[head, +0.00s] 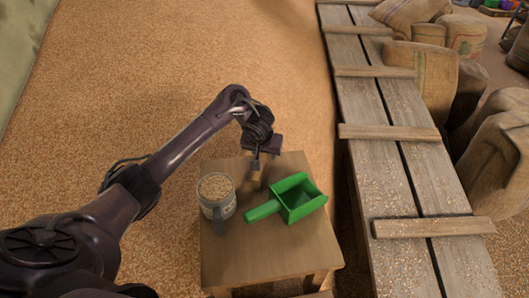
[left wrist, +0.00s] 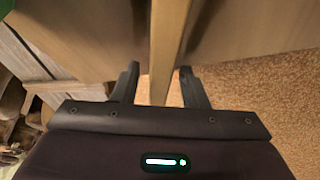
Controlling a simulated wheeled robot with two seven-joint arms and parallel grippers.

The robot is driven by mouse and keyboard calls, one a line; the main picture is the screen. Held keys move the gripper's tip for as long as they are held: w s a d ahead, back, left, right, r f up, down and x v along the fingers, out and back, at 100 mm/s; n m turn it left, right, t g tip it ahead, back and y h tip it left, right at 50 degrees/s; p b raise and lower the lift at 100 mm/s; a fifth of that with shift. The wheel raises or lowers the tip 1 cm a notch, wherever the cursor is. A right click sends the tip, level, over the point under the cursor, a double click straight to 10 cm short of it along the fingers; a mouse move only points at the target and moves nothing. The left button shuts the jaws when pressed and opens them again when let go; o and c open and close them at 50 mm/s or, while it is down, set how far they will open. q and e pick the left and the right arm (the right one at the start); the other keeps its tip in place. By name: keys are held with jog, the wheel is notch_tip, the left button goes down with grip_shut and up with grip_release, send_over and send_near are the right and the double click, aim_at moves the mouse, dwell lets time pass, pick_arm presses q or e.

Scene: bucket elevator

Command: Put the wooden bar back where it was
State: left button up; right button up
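The wooden bar (left wrist: 166,45) is a narrow, light strip between my left gripper's two fingers (left wrist: 160,78) in the left wrist view. A gap shows on each side of it, so the fingers are open around it and do not appear to touch it. In the head view my left gripper (head: 257,165) points down over the far part of a small wooden table (head: 265,255). A pale piece of the bar (head: 256,176) shows there under the fingers; the rest is hidden by the gripper. My right gripper is not in view.
A glass jug of grain (head: 217,197) stands left of the gripper on the table. A green scoop (head: 298,198) lies right of it, close by. A plank walkway (head: 400,170) with crossbars runs along the right, with sacks (head: 420,75) beyond. Grain covers the ground.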

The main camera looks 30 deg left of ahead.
pick_arm(q)
jog(key=shift+r, duration=0.15)
jog(key=p+v, duration=0.9)
jog(key=v, duration=0.1)
jog(key=shift+r, duration=0.45)
jog(key=shift+s+d+r+p, duration=0.1)
jog(key=shift+s+r+p, duration=0.3)
jog(key=shift+r+p, duration=0.15)
jog(key=shift+f, duration=0.15)
